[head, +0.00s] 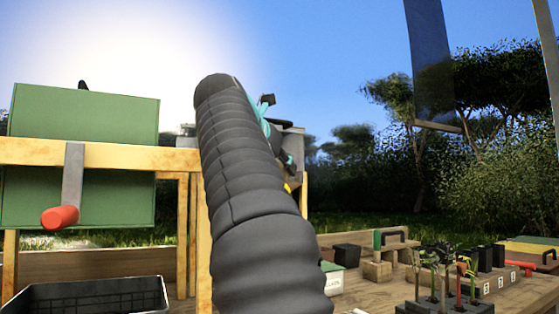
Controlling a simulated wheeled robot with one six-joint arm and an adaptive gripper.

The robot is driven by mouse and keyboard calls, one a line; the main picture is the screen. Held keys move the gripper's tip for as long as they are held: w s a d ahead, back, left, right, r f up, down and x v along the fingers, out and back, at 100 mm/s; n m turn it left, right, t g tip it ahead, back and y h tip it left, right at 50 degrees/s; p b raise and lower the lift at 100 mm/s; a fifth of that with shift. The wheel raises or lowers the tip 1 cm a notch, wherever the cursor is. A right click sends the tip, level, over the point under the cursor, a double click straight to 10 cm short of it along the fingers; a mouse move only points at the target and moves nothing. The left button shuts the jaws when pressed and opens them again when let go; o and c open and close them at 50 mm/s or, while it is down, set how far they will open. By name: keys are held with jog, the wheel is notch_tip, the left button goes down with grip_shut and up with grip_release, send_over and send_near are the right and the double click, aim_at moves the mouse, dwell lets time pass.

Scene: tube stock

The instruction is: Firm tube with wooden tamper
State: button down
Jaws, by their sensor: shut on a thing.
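Dark tubes with green seedlings (440,288) stand grouped on the wooden bench at the lower right. Black upright pieces (499,257) stand just behind them, near labels numbered 1, 2 and 3. I cannot make out the wooden tamper. My black ribbed arm rises through the middle of the head view and hides what is behind it. Small teal, black and grey parts show just right of the arm, but I cannot make out gripper fingers among them. What my gripper holds is hidden.
A green box with a red-handled crank (61,217) is on a wooden frame at left. A black crate (88,295) is below. A small wooden block (377,271), a black box (346,255) and a red tool (520,268) lie on the bench.

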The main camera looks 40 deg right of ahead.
jog(key=shift+f, duration=1.65)
jog(key=shift+f+b, duration=1.2)
jog(key=shift+f, duration=0.35)
jog(key=shift+s+a+f+b, duration=0.1)
jog(key=shift+f+b, duration=0.4)
jog(key=shift+f, duration=1.2)
jog(key=shift+f+p, duration=0.65)
jog(key=shift+f, duration=0.05)
dwell(2.1)
